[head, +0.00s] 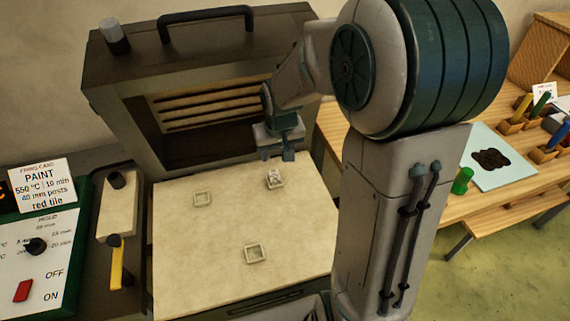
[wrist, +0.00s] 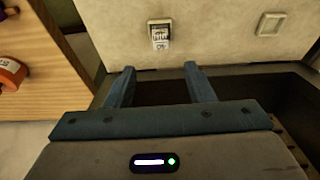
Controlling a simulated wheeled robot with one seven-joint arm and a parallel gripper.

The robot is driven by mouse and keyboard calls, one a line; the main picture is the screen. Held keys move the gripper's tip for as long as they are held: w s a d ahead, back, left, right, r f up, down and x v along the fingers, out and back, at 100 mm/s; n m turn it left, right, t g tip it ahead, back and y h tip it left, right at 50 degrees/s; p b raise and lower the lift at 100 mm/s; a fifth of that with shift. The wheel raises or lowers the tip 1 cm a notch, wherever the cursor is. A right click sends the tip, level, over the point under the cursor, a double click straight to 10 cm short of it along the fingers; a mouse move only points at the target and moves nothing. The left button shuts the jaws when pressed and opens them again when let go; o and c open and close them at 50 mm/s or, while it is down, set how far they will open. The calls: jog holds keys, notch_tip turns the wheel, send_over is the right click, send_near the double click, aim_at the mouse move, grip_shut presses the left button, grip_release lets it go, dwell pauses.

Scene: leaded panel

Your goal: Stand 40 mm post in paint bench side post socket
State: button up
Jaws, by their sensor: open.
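My gripper (head: 279,146) is open and empty at the kiln mouth, just behind the back right socket. In the wrist view its two fingers (wrist: 162,84) are spread apart with nothing between them. A small pale post (head: 273,175) is in the back right socket (head: 277,186), the one toward the paint bench. In the wrist view the post (wrist: 159,33) shows dark markings on its end and sits in line with the gap between the fingers, clear of them. It looks upright, but I cannot tell how deep it sits.
The pale slab (head: 200,260) also carries an empty back left socket (head: 203,199) and an empty front socket (head: 254,253). The kiln (head: 130,90) stands open behind. A firing card (head: 42,185) stands at left. The wooden paint bench (head: 470,215) is at right.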

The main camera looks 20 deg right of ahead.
jog(key=s+r, duration=0.4)
jog(key=s, duration=0.6)
jog(key=s+r, duration=0.4)
jog(key=s, duration=0.6)
jog(key=shift+r, duration=0.4)
